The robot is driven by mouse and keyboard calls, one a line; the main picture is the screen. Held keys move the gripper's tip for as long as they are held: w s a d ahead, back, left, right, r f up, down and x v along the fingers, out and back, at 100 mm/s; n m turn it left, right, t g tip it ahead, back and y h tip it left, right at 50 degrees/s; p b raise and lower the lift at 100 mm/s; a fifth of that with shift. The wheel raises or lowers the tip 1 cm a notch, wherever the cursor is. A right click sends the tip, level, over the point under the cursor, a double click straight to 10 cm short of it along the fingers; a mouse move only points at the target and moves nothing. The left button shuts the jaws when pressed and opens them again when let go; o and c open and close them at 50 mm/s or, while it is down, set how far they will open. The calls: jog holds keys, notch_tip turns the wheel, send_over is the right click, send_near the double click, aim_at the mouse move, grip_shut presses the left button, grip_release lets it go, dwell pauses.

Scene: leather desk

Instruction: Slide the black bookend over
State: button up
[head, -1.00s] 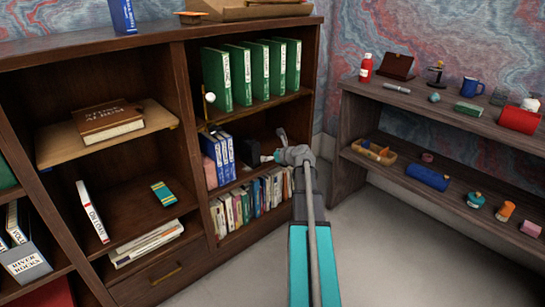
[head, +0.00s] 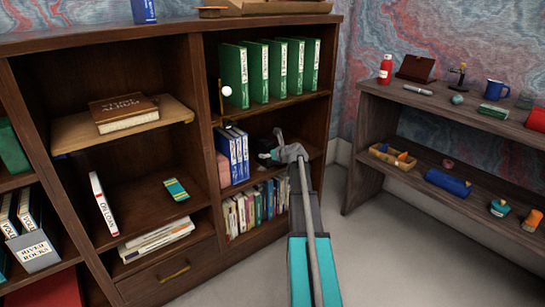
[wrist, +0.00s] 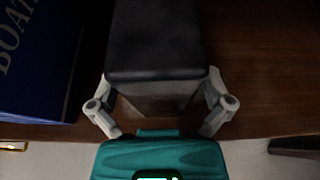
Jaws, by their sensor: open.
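The black bookend (wrist: 155,45) stands on the middle shelf of the right bookcase bay. In the wrist view it lies between the two fingers of my gripper (wrist: 160,105), which is open around its near end; I cannot tell whether either finger touches it. In the head view my gripper (head: 272,154) reaches into this shelf and partly hides the bookend (head: 263,144). Blue books (head: 232,154) stand upright to the left of the bookend, and a blue cover (wrist: 38,60) shows in the wrist view with a dark gap between.
Green volumes (head: 270,72) fill the shelf above, and a row of mixed books (head: 255,207) stands below. The bookcase side wall (head: 318,110) closes the bay on the right. Bare shelf (wrist: 265,75) shows right of the bookend.

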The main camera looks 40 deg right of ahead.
jog(key=shift+w+f, duration=0.1)
jog(key=shift+w, duration=0.1)
jog(key=c, duration=1.3)
jog(key=shift+o, duration=0.2)
